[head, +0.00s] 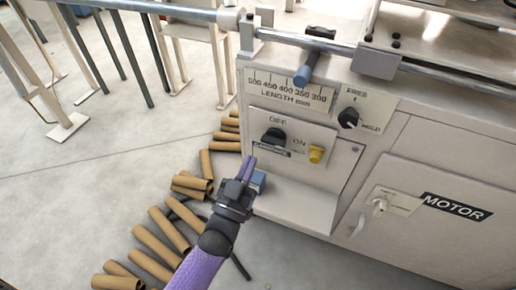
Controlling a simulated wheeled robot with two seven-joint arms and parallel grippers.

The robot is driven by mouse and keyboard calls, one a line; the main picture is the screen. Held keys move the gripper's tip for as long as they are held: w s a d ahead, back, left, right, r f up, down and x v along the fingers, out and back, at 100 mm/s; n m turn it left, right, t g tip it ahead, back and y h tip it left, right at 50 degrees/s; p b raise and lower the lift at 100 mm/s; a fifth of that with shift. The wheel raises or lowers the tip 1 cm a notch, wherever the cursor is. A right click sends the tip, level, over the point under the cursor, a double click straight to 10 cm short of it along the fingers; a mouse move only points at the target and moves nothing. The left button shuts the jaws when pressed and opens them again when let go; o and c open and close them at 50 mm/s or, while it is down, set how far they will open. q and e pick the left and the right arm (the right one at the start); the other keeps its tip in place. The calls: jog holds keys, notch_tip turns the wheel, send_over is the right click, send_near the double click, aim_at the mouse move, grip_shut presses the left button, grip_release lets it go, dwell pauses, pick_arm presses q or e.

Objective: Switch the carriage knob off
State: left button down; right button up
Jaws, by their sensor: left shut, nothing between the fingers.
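The black carriage knob (273,136) sits on the front panel of the winder, with OFF printed above it and ON to its right. A small dark label below it is too small to read surely. I cannot tell for certain which mark the knob points to. My left gripper (249,162) is shut and empty, with its purple fingers pointing up toward the panel. In the picture its tips are just below and left of the knob, apparently apart from it. My right gripper is not in view.
A yellow button (316,154) is right of the knob. A FREE/HELD knob (348,117) and a length scale (289,90) are above. A blue block (258,181) is beside my gripper. Several cardboard tubes (160,232) lie on the floor at left. A MOTOR switch (379,206) is at right.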

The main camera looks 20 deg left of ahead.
aim_at(274, 140)
pick_arm(q)
jog(key=b+x, duration=0.1)
jog(key=x, duration=0.3)
jog(key=b+x, duration=0.2)
jog(key=x, duration=0.2)
jog(key=shift+w+f, duration=0.1)
jog(key=shift+w, duration=0.35)
notch_tip(274, 140, down, 4)
jog(key=b, duration=0.3)
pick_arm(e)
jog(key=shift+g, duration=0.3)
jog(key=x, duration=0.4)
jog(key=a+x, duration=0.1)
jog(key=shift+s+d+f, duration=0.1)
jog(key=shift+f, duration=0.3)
pick_arm(q)
jog(key=shift+r, duration=0.25)
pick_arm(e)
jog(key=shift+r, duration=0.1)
pick_arm(q)
jog(key=shift+n, duration=0.6)
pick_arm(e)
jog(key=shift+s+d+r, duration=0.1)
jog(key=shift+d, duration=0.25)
